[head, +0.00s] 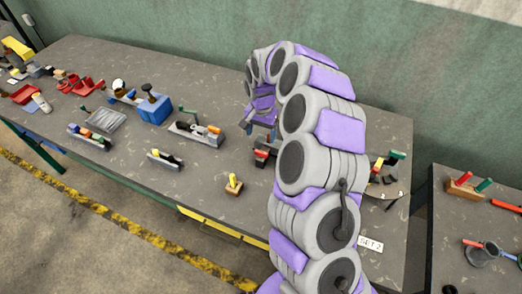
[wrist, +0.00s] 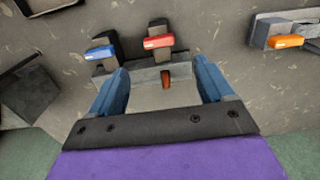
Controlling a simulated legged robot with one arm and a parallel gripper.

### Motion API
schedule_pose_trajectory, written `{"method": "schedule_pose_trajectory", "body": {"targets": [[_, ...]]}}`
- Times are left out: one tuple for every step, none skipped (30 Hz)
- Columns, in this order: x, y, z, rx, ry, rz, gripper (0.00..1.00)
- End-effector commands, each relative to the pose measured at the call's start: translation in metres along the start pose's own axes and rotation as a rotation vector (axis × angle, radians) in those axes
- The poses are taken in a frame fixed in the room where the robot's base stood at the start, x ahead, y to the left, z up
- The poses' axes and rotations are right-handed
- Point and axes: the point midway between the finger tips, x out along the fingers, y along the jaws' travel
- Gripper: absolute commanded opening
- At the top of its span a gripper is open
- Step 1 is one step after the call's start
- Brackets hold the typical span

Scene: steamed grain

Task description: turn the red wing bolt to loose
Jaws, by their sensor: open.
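In the wrist view a red wing bolt (wrist: 158,42) lies crosswise on a dark upright piece of a grey fixture (wrist: 140,77). A blue wing (wrist: 100,53) sits on the same fixture to its left. A brown-orange peg (wrist: 166,78) shows between my fingers, below the red one. My gripper (wrist: 163,78) is open, with its two blue fingers apart and the red wing bolt just beyond the fingertips, not between them. In the head view my gripper (head: 250,122) hangs above the table beside a small red part (head: 262,153), partly hidden by my arm.
The grey table (head: 130,165) holds several fixtures. A fixture with an orange handle (wrist: 285,42) stands at the right in the wrist view. A blue box (head: 153,108) and a small block with a yellow peg (head: 233,184) stand left of my arm. A second table (head: 470,215) is at right.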

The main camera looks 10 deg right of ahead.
Motion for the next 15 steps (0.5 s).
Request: {"method": "schedule_pose_trajectory", "body": {"targets": [[0.012,0.000,0.001,-0.001,-0.003,0.002,0.81],[0.018,0.000,0.001,-0.002,-0.003,0.003,0.81],[0.027,0.000,0.002,-0.003,-0.004,0.005,0.81],[0.033,0.001,0.002,-0.003,-0.005,0.006,0.81],[0.039,0.001,0.002,-0.003,-0.006,0.005,0.81],[0.047,0.000,0.002,-0.002,-0.005,0.004,0.81],[0.052,0.000,0.002,-0.002,-0.004,0.004,0.81],[0.058,0.000,0.002,-0.002,-0.004,0.003,0.81],[0.064,0.000,0.002,-0.002,-0.003,0.003,0.81],[0.068,0.000,0.002,-0.002,-0.004,0.003,0.81],[0.072,0.000,0.002,-0.002,-0.004,0.003,0.81],[0.077,0.000,0.002,-0.002,-0.004,0.003,0.81],[0.081,0.000,0.002,-0.002,-0.004,0.003,0.81],[0.084,0.001,0.002,-0.002,-0.004,0.004,0.81],[0.087,0.001,0.002,-0.002,-0.003,0.003,0.81]]}}
